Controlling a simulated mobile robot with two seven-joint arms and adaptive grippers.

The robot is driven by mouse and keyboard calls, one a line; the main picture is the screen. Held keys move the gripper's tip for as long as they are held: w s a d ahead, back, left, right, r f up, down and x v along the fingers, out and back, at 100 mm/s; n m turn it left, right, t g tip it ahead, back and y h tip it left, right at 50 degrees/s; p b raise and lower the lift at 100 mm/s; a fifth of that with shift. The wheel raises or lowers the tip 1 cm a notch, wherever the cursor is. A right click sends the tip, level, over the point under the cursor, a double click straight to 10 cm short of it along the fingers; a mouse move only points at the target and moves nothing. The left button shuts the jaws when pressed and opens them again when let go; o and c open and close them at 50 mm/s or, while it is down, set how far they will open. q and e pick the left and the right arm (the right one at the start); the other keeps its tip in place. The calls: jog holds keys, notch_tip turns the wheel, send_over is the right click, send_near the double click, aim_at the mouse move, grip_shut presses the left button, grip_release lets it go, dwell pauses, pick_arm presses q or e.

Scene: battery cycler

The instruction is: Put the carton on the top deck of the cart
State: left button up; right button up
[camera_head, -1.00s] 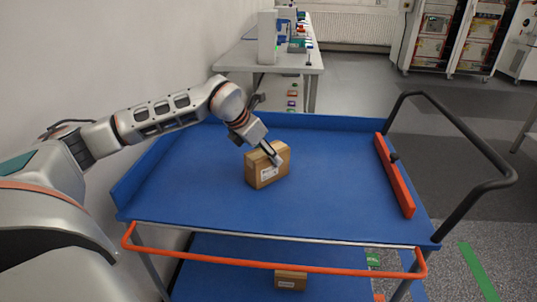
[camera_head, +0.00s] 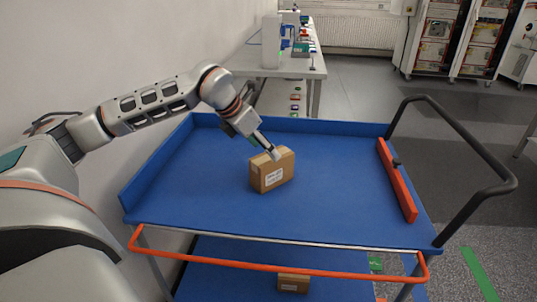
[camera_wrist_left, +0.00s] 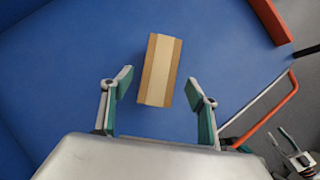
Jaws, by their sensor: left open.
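A brown carton (camera_head: 272,170) with a white label stands on the blue top deck (camera_head: 330,190) of the cart, near its middle. It also shows in the left wrist view (camera_wrist_left: 160,70), seen from above with a pale tape strip. My left gripper (camera_head: 274,154) is at the carton's top in the head view. In the left wrist view its two fingers (camera_wrist_left: 158,92) are spread wide, with the carton between and beyond them and a gap on each side. The carton rests on the deck and is not gripped.
A second carton (camera_head: 293,283) sits on the lower deck under the orange front rail (camera_head: 280,266). A red bar (camera_head: 396,180) lies along the deck's right side by the black handle (camera_head: 470,140). A table (camera_head: 270,65) with equipment stands behind. Deck around the carton is clear.

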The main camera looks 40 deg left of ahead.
pick_arm(q)
jog(key=v, duration=0.4)
jog(key=shift+s+r, duration=0.1)
jog(key=shift+r, duration=0.15)
jog(key=shift+s+r+p, duration=0.3)
jog(key=shift+s+r, duration=0.05)
jog(key=shift+r, duration=0.05)
pick_arm(e)
jog(key=shift+s+d, duration=0.1)
jog(key=shift+d, duration=0.05)
